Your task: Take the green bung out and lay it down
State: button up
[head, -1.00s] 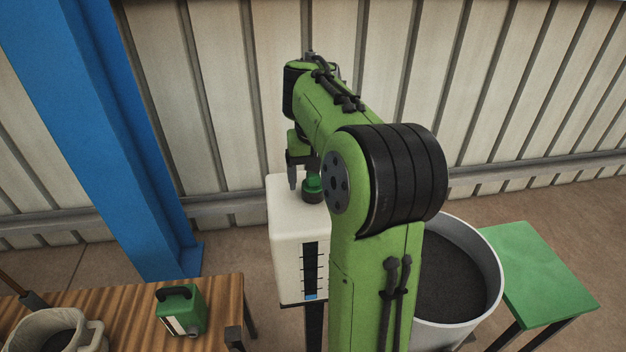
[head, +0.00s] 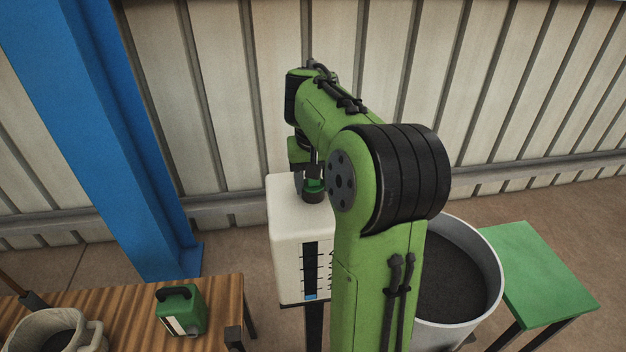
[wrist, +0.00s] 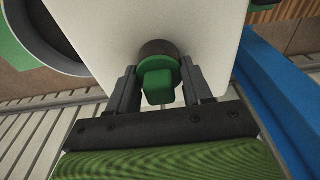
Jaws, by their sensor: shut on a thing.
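The green bung (head: 314,187) sits in a dark round neck (head: 313,197) on top of the white tank (head: 285,240). In the wrist view the bung (wrist: 157,88) shows a round flange and a square grip, against the black neck (wrist: 158,47). My gripper (head: 311,182) reaches down over it from above. In the wrist view the gripper (wrist: 160,82) has one finger on each side of the bung and is shut on it. The bung appears seated in the neck; the exact contact of the fingers is hard to see.
A green-topped table (head: 540,275) stands at the right, beside a large grey drum (head: 490,290) of dark material. A wooden bench (head: 110,315) at lower left holds a green can (head: 182,310) and a pale pot (head: 90,335). A blue column (head: 110,130) rises at left.

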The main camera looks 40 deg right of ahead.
jog(key=shift+r, duration=1.55)
jog(key=shift+c, duration=0.3)
jog(key=shift+r, duration=1.05)
